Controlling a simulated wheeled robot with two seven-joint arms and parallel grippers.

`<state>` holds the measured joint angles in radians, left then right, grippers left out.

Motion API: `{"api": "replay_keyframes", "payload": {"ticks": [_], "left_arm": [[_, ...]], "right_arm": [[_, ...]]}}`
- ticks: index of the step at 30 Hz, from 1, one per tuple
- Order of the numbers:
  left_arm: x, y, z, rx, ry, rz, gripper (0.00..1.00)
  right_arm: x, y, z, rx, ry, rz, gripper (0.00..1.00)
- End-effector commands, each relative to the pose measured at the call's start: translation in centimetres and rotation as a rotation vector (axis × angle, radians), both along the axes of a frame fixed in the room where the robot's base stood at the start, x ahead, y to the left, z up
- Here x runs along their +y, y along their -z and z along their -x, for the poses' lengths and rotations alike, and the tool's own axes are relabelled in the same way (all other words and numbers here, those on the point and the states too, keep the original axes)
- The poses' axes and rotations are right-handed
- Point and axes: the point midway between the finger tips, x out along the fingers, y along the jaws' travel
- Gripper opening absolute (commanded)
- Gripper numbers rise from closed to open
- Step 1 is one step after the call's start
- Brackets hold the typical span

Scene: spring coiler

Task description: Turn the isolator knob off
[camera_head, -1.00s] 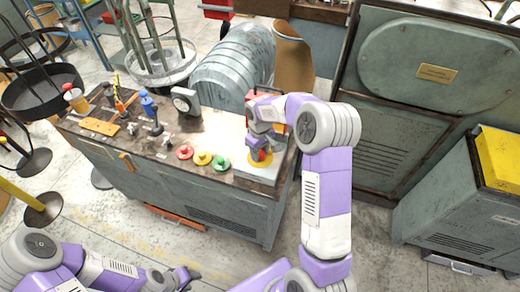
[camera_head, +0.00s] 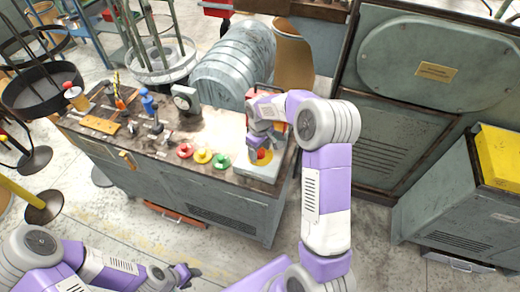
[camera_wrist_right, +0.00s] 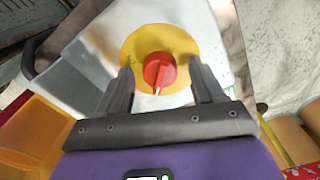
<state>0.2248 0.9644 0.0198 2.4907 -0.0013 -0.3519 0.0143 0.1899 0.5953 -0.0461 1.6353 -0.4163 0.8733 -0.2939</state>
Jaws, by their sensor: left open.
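The isolator knob is a red rotary knob (camera_wrist_right: 158,72) with a white pointer mark, on a round yellow plate (camera_wrist_right: 140,45). In the right wrist view the mark points down toward my gripper. In the head view the knob (camera_head: 262,155) sits on a grey box (camera_head: 258,172) at the bench's right end. My right gripper (camera_wrist_right: 160,80) is open, with one finger on each side of the knob and gaps visible between; their depth relative to it is hard to judge. My left gripper (camera_head: 187,274) is open and empty, low in front of the bench.
Red (camera_head: 184,150), yellow (camera_head: 203,156) and green (camera_head: 221,162) buttons stand left of the grey box on the bench (camera_head: 150,145). A gauge (camera_head: 186,99) and several small tools are farther left. A large grey ribbed machine (camera_head: 235,65) stands behind.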

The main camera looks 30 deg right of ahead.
Motion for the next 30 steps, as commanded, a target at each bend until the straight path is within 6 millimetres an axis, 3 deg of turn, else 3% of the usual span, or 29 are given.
{"api": "replay_keyframes", "payload": {"ticks": [8,21,30], "left_arm": [[0.0,-0.1,0.0,0.000,0.000,0.000,0.43],[0.0,-1.5,0.0,0.000,0.000,0.000,0.43],[0.0,-1.5,0.0,0.000,0.000,0.000,0.43]], "right_arm": [[0.0,-0.4,0.0,-0.001,0.001,0.000,0.67],[0.0,-6.9,0.0,-0.002,0.001,0.000,0.67],[0.0,-7.6,0.0,0.000,0.000,0.000,0.67]]}}
